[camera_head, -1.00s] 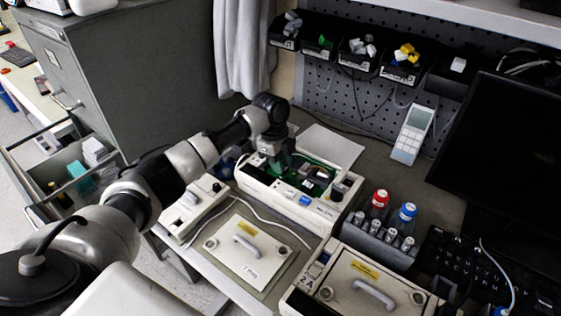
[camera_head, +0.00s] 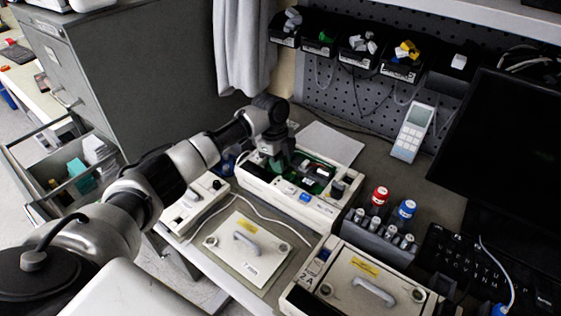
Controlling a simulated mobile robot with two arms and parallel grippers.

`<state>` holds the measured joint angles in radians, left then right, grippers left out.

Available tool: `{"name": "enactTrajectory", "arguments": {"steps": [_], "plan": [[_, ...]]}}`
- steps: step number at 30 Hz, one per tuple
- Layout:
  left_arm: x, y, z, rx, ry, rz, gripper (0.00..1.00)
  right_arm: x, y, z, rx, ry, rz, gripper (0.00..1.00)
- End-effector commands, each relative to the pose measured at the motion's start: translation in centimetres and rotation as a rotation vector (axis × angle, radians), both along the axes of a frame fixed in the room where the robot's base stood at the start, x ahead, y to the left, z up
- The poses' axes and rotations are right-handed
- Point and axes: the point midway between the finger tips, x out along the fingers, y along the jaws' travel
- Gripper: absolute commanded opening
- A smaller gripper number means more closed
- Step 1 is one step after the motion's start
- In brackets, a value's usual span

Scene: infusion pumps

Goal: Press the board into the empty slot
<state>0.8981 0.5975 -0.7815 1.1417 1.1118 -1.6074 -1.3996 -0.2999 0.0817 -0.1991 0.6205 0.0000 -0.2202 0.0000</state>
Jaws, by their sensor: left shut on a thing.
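An opened infusion pump (camera_head: 318,212) lies on the bench, its white housing open at the top and green circuitry (camera_head: 318,170) showing inside. My left gripper (camera_head: 281,166) reaches down over the left part of the open housing. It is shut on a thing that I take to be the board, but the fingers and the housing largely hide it. I cannot tell how deep it sits, and the empty slot cannot be made out. My right gripper is not in view.
A removed cover (camera_head: 247,248) with a handle lies in front of the pump. A closed pump (camera_head: 352,285) and a rack (camera_head: 378,238) with red- and blue-capped bottles stand to the right. A monitor (camera_head: 505,150) and a keyboard (camera_head: 470,262) are at the far right.

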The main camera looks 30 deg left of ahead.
Motion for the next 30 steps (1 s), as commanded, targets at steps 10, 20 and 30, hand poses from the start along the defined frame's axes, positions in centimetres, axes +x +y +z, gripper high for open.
{"name": "enactTrajectory", "arguments": {"steps": [10,20,30], "plan": [[0.01,-0.02,-0.38,0.0,0.0,0.0,0.0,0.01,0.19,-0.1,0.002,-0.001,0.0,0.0],[0.02,-0.02,-0.59,0.0,-0.001,-0.001,0.0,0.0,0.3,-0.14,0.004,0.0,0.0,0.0],[0.01,-0.01,-0.58,0.0,0.0,0.0,0.5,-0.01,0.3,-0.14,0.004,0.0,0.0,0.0]]}}
